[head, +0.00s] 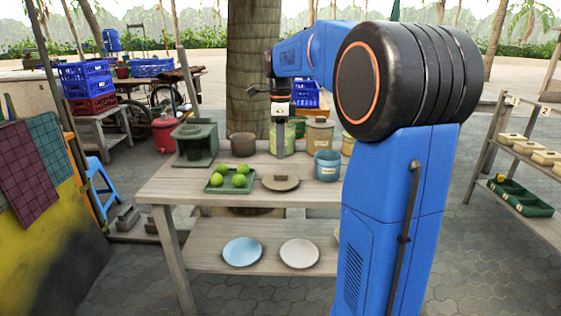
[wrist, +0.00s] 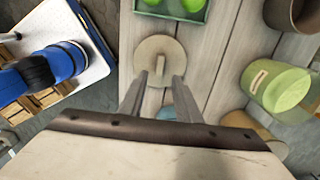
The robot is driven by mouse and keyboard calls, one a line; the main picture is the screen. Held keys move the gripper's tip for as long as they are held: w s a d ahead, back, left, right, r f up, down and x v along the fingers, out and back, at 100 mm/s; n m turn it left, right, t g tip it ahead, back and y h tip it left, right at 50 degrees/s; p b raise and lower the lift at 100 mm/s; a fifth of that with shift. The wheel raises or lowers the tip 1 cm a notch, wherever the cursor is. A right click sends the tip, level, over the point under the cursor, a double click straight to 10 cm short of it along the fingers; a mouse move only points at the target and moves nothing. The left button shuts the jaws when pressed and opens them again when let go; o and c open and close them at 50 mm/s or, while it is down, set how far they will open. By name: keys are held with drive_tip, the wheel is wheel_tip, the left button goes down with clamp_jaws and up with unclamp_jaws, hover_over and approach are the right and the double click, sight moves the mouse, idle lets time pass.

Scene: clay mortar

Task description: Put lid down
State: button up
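A round tan lid (head: 281,183) with an upright bar handle lies flat on the tabletop, right of a green tray of limes. The lid also shows in the wrist view (wrist: 169,50), with its handle near the fingertips. My gripper (head: 281,155) points straight down above the lid, and a small gap shows between its fingers and the handle. In the wrist view my gripper (wrist: 160,76) has its two fingers apart, with nothing held between them.
The green tray (head: 217,188) is close to the lid's left. A blue mug (head: 327,167) stands to the right. A brown pot (head: 243,144), a green jar (head: 289,134) and a tan canister (head: 319,135) stand behind. The tabletop in front of the lid is clear.

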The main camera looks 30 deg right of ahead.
drive_tip(key=s+a+r+n+t, duration=0.1)
drive_tip(key=s+a+r+n, duration=0.1)
drive_tip(key=s+a+n, duration=0.5)
drive_tip(key=s+a+f+n+t, duration=0.2)
drive_tip(key=s+a+f+n, duration=0.2)
drive_tip(key=s+f+n, duration=0.4)
drive_tip(key=s+a+f+n+t, duration=0.1)
drive_tip(key=s+a+f+n, duration=0.3)
drive_tip(key=s, duration=1.1)
wheel_tip(320, 180, down, 4)
drive_tip(key=n, duration=0.5)
drive_tip(key=shift+a+n+t, duration=0.4)
drive_tip(key=shift+s+r, duration=0.1)
drive_tip(key=shift+r, duration=0.05)
